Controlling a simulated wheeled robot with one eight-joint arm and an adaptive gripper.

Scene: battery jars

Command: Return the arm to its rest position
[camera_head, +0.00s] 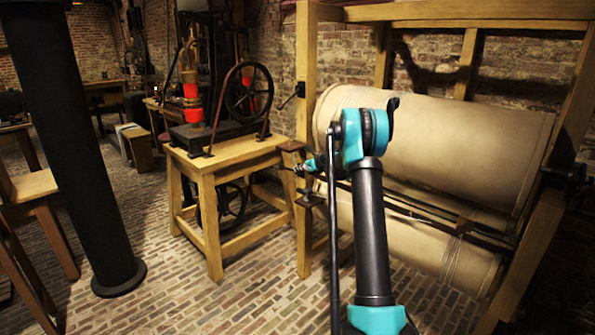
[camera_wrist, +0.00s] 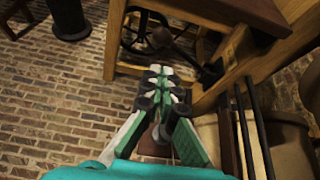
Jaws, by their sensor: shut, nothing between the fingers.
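My arm reaches forward and up from the bottom of the head view, black with teal joints. My gripper (camera_wrist: 162,78) points away from the wrist in the wrist view, its green fingers with white and dark tips drawn together and holding nothing. In the head view the arm's teal end hides most of the gripper, and only small parts show left of the elbow joint, near the roller frame's post. No battery jar can be made out for certain. Red cylindrical parts (camera_head: 193,114) sit on the machine at the back left.
A wooden table (camera_head: 231,152) with a wheeled machine stands left of my arm. A wooden frame (camera_head: 306,100) with large cream rollers (camera_head: 455,135) stands close on the right. A black column (camera_head: 75,150) stands at left.

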